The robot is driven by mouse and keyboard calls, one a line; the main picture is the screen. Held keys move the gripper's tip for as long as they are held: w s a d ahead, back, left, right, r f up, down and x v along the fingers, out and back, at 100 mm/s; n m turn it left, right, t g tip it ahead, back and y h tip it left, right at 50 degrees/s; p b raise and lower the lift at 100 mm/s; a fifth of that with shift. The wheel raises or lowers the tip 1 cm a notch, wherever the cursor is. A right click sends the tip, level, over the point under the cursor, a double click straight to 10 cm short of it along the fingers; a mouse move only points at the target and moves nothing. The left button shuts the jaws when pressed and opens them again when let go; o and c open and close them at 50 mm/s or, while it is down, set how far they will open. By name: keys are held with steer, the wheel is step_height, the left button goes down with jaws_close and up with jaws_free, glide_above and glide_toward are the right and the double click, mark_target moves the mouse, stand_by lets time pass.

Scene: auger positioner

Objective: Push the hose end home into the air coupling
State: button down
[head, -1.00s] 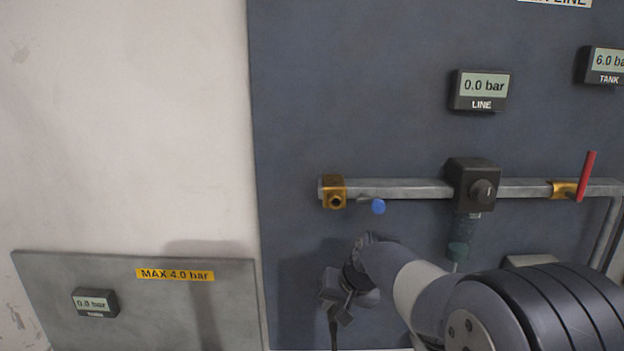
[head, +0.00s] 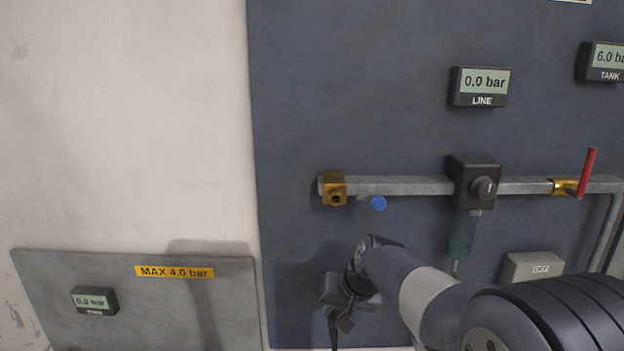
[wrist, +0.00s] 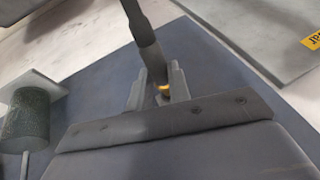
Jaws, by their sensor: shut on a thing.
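The air coupling is a brass fitting (head: 334,189) with a dark round opening at the left end of the grey pipe in the head view. My gripper (head: 345,308) is below it, apart from it, in front of the blue panel. In the wrist view my gripper (wrist: 158,88) is shut on the hose end (wrist: 149,64), a dark grey sleeve on a thinner hose. A small brassy glint shows between the fingers. The hose end's tip is largely hidden by the fingers. The hose hangs down below my gripper in the head view.
The LINE display (head: 481,87) reads 0.0 bar. The panel left of the coupling is clear.

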steer(key=shift+s+b, duration=0.45)
steer(key=shift+s, duration=0.95)
steer(key=shift+s+f, duration=0.1)
steer(key=shift+s, duration=0.05)
steer(key=shift+s, duration=0.45)
steer(key=s+b, duration=0.1)
steer(key=s, duration=0.2)
steer(key=shift+s, duration=0.15)
step_height(320, 180, up, 27)
steer(key=s+p, duration=0.2)
steer(key=p, duration=0.7)
steer(key=shift+s+f, duration=0.2)
steer(key=shift+s, duration=0.15)
glide_above(335, 341)
steer(key=w, duration=0.2)
steer(key=shift+s+d+r+g, duration=0.1)
steer(key=shift+s+d+g, duration=0.2)
steer(key=shift+g, duration=0.1)
